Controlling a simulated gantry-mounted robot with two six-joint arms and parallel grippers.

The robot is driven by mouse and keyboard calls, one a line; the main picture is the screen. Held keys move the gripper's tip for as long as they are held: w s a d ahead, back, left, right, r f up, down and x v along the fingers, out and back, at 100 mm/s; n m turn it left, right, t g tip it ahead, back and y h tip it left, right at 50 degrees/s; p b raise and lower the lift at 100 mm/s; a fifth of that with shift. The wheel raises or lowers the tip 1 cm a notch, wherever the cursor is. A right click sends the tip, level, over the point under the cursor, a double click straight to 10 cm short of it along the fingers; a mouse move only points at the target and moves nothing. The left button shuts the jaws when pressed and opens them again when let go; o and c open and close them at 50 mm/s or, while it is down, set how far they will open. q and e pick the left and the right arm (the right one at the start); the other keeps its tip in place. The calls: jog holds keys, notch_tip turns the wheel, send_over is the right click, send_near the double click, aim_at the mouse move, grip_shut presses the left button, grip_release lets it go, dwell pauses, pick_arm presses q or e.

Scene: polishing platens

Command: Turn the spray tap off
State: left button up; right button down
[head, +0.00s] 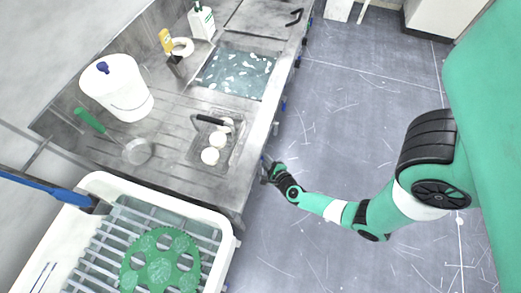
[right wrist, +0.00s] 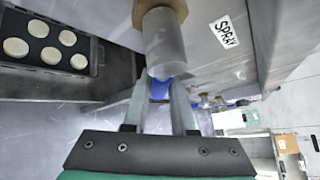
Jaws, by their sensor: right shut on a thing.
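The spray tap shows in the right wrist view as a blue handle (right wrist: 159,90) below a grey cylindrical body with a brass-coloured end (right wrist: 163,42). A white SPRAY label (right wrist: 223,33) is on the bench front to its right. My right gripper (right wrist: 163,97) is shut on the blue handle, one finger on each side. The grey body hides part of the handle, so its exact angle is unclear. In the head view my right gripper (head: 267,169) is at the bench's front edge and the tap there cannot be made out. My left gripper is not in view.
Other blue taps (head: 283,104) line the bench front. On the bench are a white bucket (head: 118,100), a green-handled strainer (head: 137,151) and a dark tray (head: 196,150) with pale discs. A white tub (head: 226,247) holds a green toothed carrier (head: 160,247). Floor beside the bench is clear.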

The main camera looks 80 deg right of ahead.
jog(key=a+m+y+p, duration=0.1)
jog(key=p, duration=0.1)
jog(key=m+y+p, duration=0.1)
jog(key=y+p, duration=0.1)
jog(key=p, duration=0.1)
jog(key=shift+w+a+f, duration=0.1)
jog(key=shift+a+f, duration=0.25)
jog(key=shift+a, duration=0.05)
jog(key=shift+w+a+f+m+y+p, duration=0.1)
jog(key=shift+a+f+m+y+p, duration=0.2)
jog(key=shift+a+m+y+p, duration=0.55)
jog(key=shift+w+a+f+m+y+p, duration=0.1)
jog(key=shift+a+f+m+y+p, duration=0.25)
jog(key=shift+y+p, duration=0.85)
jog(key=shift+a, duration=0.15)
jog(key=c, duration=0.7)
grip_release()
jog(key=shift+c, duration=0.2)
jog(key=shift+s+r, duration=0.1)
jog(key=shift+r, duration=0.05)
